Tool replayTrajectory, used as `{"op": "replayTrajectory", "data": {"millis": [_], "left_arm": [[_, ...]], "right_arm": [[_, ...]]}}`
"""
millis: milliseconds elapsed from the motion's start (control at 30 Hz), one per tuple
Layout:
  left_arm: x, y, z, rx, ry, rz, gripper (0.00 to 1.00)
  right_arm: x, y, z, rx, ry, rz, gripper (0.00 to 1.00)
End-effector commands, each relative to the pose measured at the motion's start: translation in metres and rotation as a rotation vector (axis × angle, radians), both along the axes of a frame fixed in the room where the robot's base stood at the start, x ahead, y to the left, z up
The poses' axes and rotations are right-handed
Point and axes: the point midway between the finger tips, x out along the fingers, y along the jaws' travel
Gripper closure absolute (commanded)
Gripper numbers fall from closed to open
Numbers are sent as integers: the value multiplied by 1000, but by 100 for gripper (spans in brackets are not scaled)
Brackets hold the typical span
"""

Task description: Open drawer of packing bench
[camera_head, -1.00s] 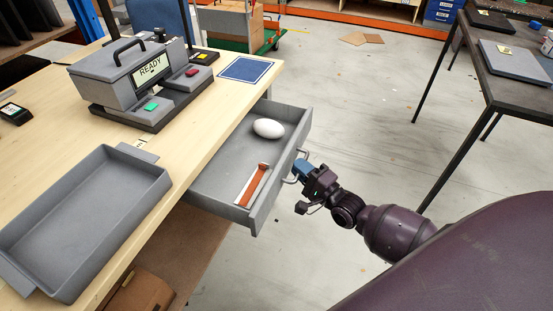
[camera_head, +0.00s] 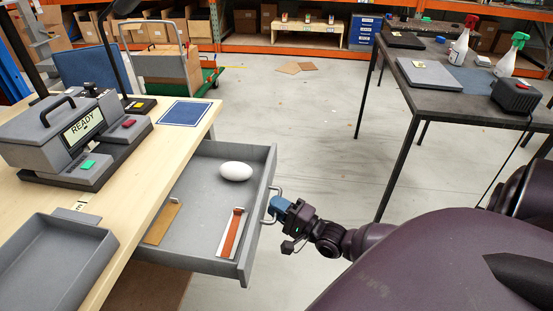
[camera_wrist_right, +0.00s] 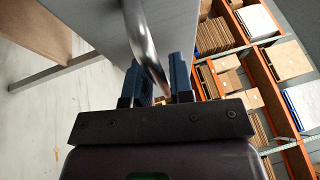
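The grey drawer (camera_head: 207,196) of the packing bench (camera_head: 150,190) stands well out from under the light wooden top. Inside it lie a white egg-shaped object (camera_head: 236,171), an orange-brown strip on a white backing (camera_head: 232,233) and a tan flat piece (camera_head: 162,222). The metal handle (camera_head: 275,201) is on the drawer's front. My right gripper (camera_head: 277,207) is at this handle. In the right wrist view the handle bar (camera_wrist_right: 146,45) passes between the two blue fingers (camera_wrist_right: 164,84), which appear closed around it. My left gripper is not in view.
A grey tray (camera_head: 50,265) and a grey machine reading READY (camera_head: 65,130) sit on the bench top. A dark table (camera_head: 440,95) with spray bottles (camera_head: 459,50) stands at the right. The floor (camera_head: 320,120) between is mostly clear.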

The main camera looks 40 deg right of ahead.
Motion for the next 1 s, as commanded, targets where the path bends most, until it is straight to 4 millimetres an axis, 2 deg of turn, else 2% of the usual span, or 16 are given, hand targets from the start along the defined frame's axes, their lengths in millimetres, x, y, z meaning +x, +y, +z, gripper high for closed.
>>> {"op": "replayTrajectory", "data": {"millis": [33, 100, 467, 567, 1000], "left_arm": [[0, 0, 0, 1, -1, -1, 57], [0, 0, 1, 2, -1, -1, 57], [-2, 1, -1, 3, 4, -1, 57], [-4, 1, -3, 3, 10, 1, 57], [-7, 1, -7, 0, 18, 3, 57]], "right_arm": [[0, 0, 0, 0, 0, 0, 71], [0, 0, 0, 0, 0, 0, 63], [-5, -1, -1, 0, 1, 0, 63], [-16, -4, -3, -1, 2, 0, 63], [-87, -23, -16, -1, 2, 0, 63]]}}
